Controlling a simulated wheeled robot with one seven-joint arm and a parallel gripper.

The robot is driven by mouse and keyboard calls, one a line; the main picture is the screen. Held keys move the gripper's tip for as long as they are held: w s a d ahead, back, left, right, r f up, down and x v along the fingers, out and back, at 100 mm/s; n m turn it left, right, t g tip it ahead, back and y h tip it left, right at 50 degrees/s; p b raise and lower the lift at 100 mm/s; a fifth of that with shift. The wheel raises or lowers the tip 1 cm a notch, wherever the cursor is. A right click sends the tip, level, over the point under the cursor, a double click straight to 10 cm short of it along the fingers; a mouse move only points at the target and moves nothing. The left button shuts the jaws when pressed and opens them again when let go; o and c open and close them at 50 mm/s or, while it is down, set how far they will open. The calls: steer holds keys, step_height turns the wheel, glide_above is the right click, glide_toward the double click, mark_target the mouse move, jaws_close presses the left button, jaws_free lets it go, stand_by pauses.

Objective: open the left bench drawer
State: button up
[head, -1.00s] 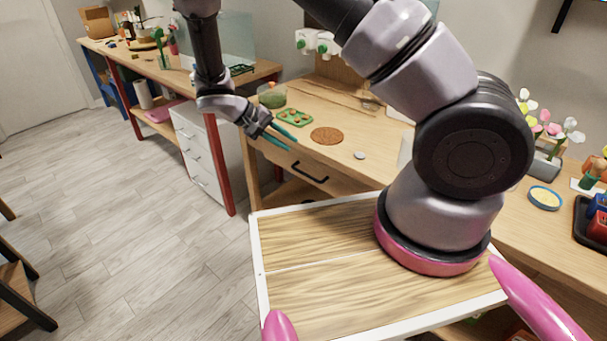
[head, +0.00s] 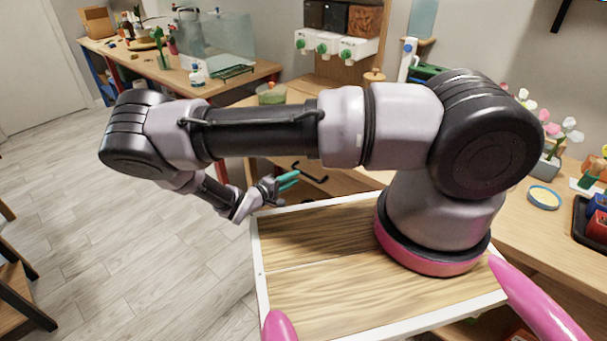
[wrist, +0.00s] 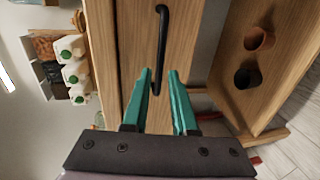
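The left bench drawer (wrist: 133,45) has a plain wooden front and looks shut. Its black bar handle (head: 312,174) is just to the right of my gripper in the head view. The handle (wrist: 160,45) also shows ahead of the fingers in the wrist view, its lower end near the gap between the fingertips. My gripper (head: 291,180) has green fingers. In the wrist view the gripper (wrist: 162,75) is open, with nothing between its fingers. I cannot tell whether the fingertips reach around the handle. My arm hides part of the drawer front in the head view.
A lower shelf with two small pots (wrist: 247,77) lies beneath the drawer. Dispensers with green knobs (head: 322,47) hang above the bench. A glass tank (head: 215,42) stands on the far bench. The floor (head: 75,210) at left is open.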

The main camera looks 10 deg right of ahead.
mark_target(303, 174)
steer(key=x, duration=0.6)
jaws_close()
stand_by(1.3)
